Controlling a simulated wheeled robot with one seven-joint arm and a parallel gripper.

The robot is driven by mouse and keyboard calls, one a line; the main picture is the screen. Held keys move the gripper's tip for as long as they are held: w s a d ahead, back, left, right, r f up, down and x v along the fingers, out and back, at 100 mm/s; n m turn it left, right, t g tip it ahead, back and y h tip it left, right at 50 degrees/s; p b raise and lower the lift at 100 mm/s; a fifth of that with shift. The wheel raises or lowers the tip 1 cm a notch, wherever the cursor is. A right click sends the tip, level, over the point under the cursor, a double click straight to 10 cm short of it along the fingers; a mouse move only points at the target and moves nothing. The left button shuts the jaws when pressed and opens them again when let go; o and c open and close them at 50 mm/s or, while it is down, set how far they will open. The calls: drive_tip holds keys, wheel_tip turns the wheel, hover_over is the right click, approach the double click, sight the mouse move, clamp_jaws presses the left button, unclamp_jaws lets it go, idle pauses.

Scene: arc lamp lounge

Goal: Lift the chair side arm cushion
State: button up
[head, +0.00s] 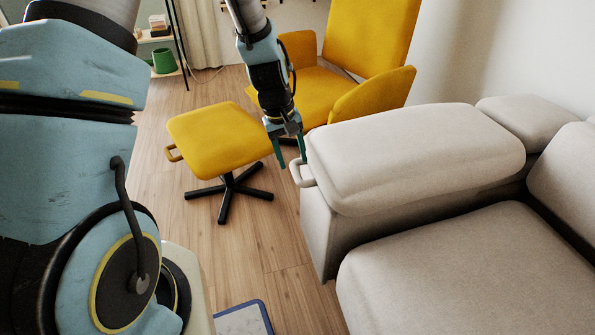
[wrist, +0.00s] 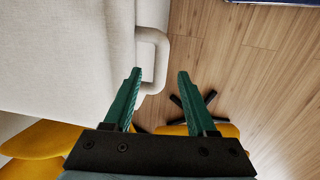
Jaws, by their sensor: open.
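The pale beige cushion (head: 415,155) lies on the sofa arm beside the yellow chair. A loop handle (head: 301,175) sticks out from its left end. In the wrist view the cushion (wrist: 60,55) fills the upper left, and its handle (wrist: 163,52) shows ahead of my fingers. My gripper (head: 293,163) is open and empty, fingers pointing down, close to the handle. In the wrist view the gripper (wrist: 159,72) has its fingertips on either side of the handle's outer bar in the picture. Whether the fingers reach down to the bar's height I cannot tell.
A yellow chair (head: 370,40) stands behind my gripper, close to the sofa arm. A yellow footstool (head: 217,137) with a dark star base stands to the left. The sofa seat (head: 470,270) lies at the lower right. Wooden floor (head: 262,240) is clear between stool and sofa.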

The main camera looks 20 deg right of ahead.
sight(296, 172)
drive_tip(key=shift+d+f, duration=0.2)
drive_tip(key=shift+f, duration=0.95)
drive_tip(key=shift+d+f, duration=0.2)
drive_tip(key=shift+f, duration=0.9)
clamp_jaws()
